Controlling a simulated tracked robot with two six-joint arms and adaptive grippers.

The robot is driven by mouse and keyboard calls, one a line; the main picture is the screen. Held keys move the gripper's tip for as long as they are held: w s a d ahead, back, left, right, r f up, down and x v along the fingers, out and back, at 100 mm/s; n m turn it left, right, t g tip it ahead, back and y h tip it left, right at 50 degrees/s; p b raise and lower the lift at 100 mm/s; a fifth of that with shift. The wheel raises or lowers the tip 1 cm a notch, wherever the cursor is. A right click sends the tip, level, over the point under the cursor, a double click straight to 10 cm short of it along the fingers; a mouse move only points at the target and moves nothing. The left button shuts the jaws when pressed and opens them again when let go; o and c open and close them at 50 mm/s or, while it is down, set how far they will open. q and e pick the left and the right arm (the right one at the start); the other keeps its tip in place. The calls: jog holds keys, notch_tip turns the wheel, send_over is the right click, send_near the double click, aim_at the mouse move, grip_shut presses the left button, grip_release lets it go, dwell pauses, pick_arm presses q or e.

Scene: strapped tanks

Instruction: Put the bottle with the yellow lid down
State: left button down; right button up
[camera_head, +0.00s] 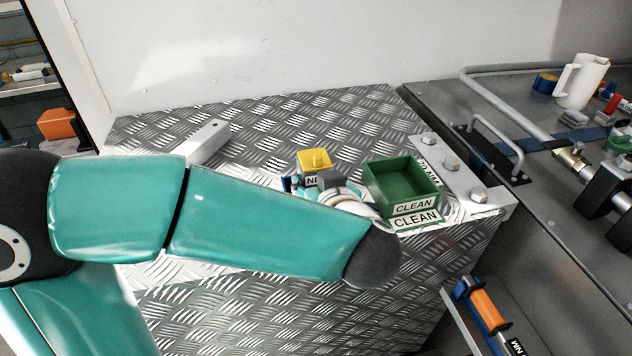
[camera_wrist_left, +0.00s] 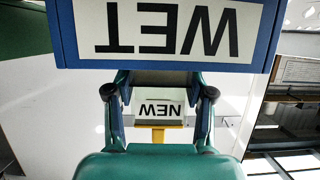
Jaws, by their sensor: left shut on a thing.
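The bottle with the yellow lid (camera_head: 314,159) shows above the diamond-plate top in the head view, with a white label partly reading "NE". In the left wrist view the bottle (camera_wrist_left: 160,109) appears upside down, its "NEW" label between my fingers. My left gripper (camera_head: 319,184) is shut on the bottle; it also shows in the left wrist view (camera_wrist_left: 160,92). A blue container (camera_wrist_left: 165,60) with a "WET" label fills the top of that view; in the head view my arm and gripper mostly hide it. Whether the bottle touches it, I cannot tell. My right gripper is out of view.
An open green box (camera_head: 380,193) marked "CLEAN" stands just right of my gripper. A grey bar (camera_head: 208,143) lies at the back left. A bolted plate (camera_head: 455,173) edges the top's right side.

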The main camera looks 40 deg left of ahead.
pick_arm(q)
jog(key=shift+c, duration=2)
grip_release()
jog(key=shift+r, duration=0.1)
jog(key=v, duration=1.2)
jog(key=shift+b, duration=0.4)
